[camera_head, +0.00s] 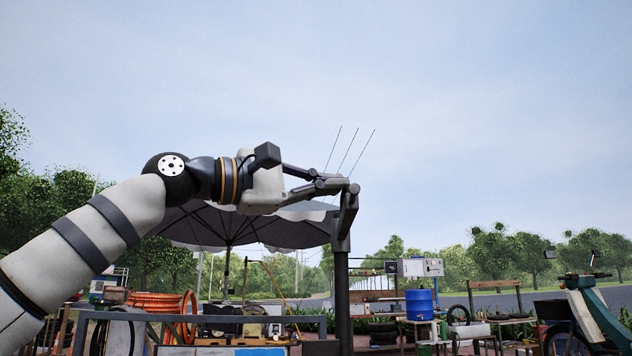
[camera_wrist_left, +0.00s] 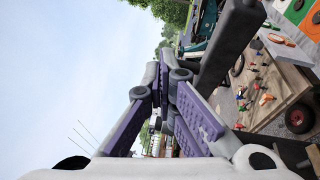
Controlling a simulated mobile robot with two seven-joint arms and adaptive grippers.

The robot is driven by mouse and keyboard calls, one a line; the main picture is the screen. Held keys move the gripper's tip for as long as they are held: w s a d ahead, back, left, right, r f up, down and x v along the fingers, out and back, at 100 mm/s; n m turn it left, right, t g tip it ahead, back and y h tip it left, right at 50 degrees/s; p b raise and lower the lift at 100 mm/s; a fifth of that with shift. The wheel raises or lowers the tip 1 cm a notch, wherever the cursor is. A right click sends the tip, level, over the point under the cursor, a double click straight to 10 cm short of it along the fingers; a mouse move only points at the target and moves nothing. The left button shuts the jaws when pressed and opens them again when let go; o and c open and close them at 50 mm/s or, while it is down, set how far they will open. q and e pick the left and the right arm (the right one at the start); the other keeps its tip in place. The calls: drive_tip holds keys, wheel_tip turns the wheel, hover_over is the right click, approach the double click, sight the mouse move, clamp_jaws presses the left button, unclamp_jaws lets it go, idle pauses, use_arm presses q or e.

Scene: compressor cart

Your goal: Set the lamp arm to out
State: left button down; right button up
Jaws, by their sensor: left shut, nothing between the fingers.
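My left gripper (camera_head: 345,186) reaches in from the left, high against the sky, with its fingers shut and nothing held. In the left wrist view its purple-padded fingers (camera_wrist_left: 166,82) come together. A dark grey upright post (camera_head: 342,300) stands just below the fingertips, and a dark angled piece (camera_head: 345,220) rises from its top to them. This looks like the lamp arm, but the fingers overlap it and I cannot tell contact. A dark bar (camera_wrist_left: 228,45) passes close by the fingers in the left wrist view. No lamp head is clear. My right gripper is out of view.
A grey parasol (camera_head: 230,224) stands behind my left arm. A blue drum (camera_head: 419,304), benches and a green scooter (camera_head: 590,310) are at the right. A wooden board with small tools (camera_wrist_left: 265,90) shows in the left wrist view. Open sky surrounds the gripper above.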

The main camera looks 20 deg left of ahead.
use_arm(q)
drive_tip(key=shift+w+d, duration=0.15)
drive_tip(key=shift+d, duration=1)
drive_tip(key=shift+w+d, duration=0.3)
drive_tip(key=shift+d, duration=0.6)
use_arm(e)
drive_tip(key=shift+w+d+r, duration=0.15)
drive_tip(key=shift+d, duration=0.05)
